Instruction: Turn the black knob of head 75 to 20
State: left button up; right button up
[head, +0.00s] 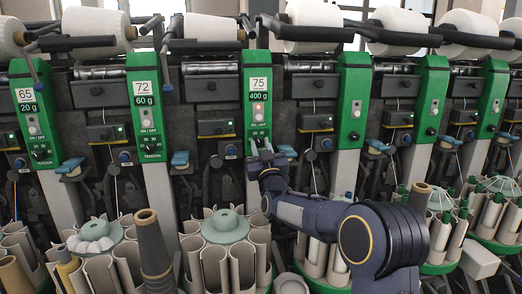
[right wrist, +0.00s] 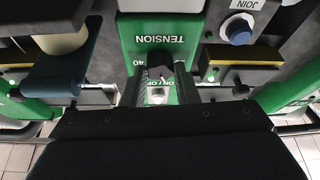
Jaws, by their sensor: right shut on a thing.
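Head 75 is the green panel (head: 257,62) in the middle of the head view, with labels 75 and 400 g and a lit red lamp (head: 257,107). Its black knob is hidden there behind my right gripper (head: 262,147), which reaches the panel's lower end. In the right wrist view the black knob (right wrist: 158,73) sits between the two fingers of my right gripper (right wrist: 158,80), which is shut on it. The TENSION label and a 40 mark show upside down beside it. The knob's pointer direction cannot be read. My left gripper is not in view.
Green heads 65 (head: 34,110) and 72 (head: 145,105) stand to the left, with more heads to the right. White yarn cones (head: 97,30) lie above. Round bobbin magazines (head: 225,228) stand below. A blue JOIN button (right wrist: 238,30) is close to my right gripper.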

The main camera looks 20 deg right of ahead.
jog(key=o, duration=1)
jog(key=shift+s, duration=0.15)
jog(key=shift+s+a+f, duration=0.1)
jog(key=shift+s+f, duration=0.1)
jog(key=shift+s, duration=0.05)
jog(key=s+a, duration=0.3)
jog(key=s, duration=1)
jog(key=shift+s+f, duration=0.35)
jog(key=shift+f, duration=0.05)
